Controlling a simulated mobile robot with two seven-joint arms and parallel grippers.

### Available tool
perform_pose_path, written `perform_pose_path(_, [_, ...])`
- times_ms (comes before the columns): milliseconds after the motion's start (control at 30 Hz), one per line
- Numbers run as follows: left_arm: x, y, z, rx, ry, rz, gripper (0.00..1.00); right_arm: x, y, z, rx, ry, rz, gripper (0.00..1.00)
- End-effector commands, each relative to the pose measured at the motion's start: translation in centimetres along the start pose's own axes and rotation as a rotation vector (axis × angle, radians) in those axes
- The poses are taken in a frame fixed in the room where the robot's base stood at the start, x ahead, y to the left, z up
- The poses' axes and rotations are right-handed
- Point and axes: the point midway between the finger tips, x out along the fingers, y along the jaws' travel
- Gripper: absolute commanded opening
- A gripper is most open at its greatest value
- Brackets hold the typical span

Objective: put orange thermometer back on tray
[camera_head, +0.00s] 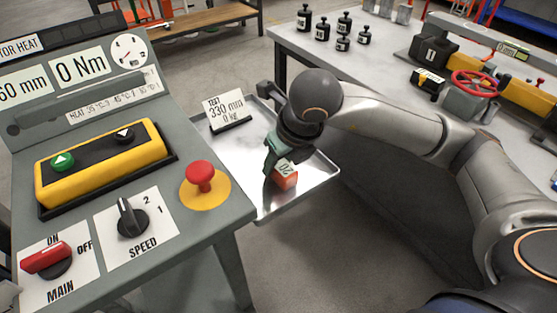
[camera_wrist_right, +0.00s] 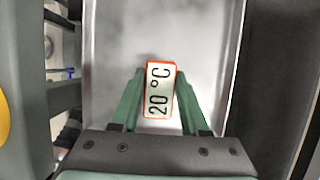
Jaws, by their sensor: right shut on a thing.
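The orange thermometer (camera_head: 286,180) has a white face reading 20 °C, which shows in the right wrist view (camera_wrist_right: 159,92). My right gripper (camera_head: 276,164) is shut on it, with one green finger on each side (camera_wrist_right: 158,94). The metal tray (camera_head: 315,178) lies under the thermometer, which is inside the tray's outline. I cannot tell whether the thermometer touches the tray floor. The tray also fills the middle of the right wrist view (camera_wrist_right: 215,60). My left gripper is not in view.
The control console (camera_head: 190,235) with a red stop button (camera_head: 200,176) is left of the tray. A workbench (camera_head: 375,75) with black weights (camera_head: 322,29) and a red handwheel (camera_head: 474,84) stands behind.

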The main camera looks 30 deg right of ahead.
Motion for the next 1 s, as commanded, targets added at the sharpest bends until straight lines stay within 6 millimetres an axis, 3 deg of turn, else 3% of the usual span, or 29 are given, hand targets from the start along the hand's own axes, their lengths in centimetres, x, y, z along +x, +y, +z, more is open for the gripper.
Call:
perform_pose_path(267, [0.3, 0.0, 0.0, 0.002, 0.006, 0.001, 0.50, 0.2, 0.0, 0.0, 0.000, -0.003, 0.001, 0.00])
perform_pose_path(300, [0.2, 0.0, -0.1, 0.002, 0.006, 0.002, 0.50, 0.2, 0.0, 0.0, 0.000, -0.002, 0.000, 0.47])
perform_pose_path(533, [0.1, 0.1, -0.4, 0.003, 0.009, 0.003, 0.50, 0.1, 0.0, 0.0, 0.000, -0.001, 0.000, 0.72])
perform_pose_path(867, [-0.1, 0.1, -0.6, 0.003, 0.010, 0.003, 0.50, -0.1, 0.0, 0.1, 0.000, -0.001, 0.001, 0.74])
perform_pose_path(1000, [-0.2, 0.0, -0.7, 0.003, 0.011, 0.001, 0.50, -1.7, 0.0, 0.3, 0.001, -0.006, 0.002, 0.74])
